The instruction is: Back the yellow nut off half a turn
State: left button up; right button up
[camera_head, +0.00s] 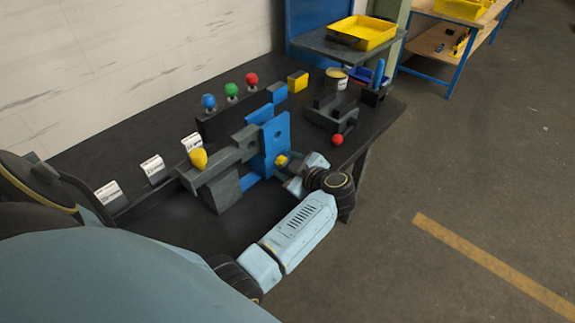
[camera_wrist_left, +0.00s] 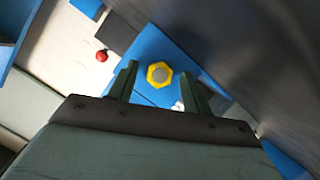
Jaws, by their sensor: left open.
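The yellow nut (camera_head: 282,160) sits on the face of an upright blue plate (camera_head: 270,135) on the bench. In the left wrist view the hexagonal nut (camera_wrist_left: 160,74) surrounds a grey round centre, against the blue plate. My left gripper (camera_head: 290,172) is just in front of the nut, partly hidden by its own wrist in the head view. In the left wrist view its two fingers stand open, one on each side of the nut, with a gap on both sides. I cannot tell how far the tips are from the plate. My right gripper is not in view.
A grey arm with a yellow knob (camera_head: 198,158) stands left of the plate. Blue, green and red balls (camera_head: 251,80) top a black block behind. A dark device with a red ball (camera_head: 337,140) stands to the right. A yellow tray (camera_head: 362,32) is farther back.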

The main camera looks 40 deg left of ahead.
pick_arm(q)
jog(key=shift+c, duration=0.4)
jog(key=c, duration=0.9)
jog(key=shift+s+n+t, duration=0.1)
jog(key=shift+n+t, duration=0.3)
jog(key=shift+n, duration=0.1)
jog(key=shift+f+n+t, duration=0.1)
jog(key=shift+n+t, duration=0.5)
jog(key=shift+n, duration=0.4)
jog(key=o, duration=1)
jog(key=shift+p+v, duration=2.6)
jog(key=shift+v, duration=3.45)
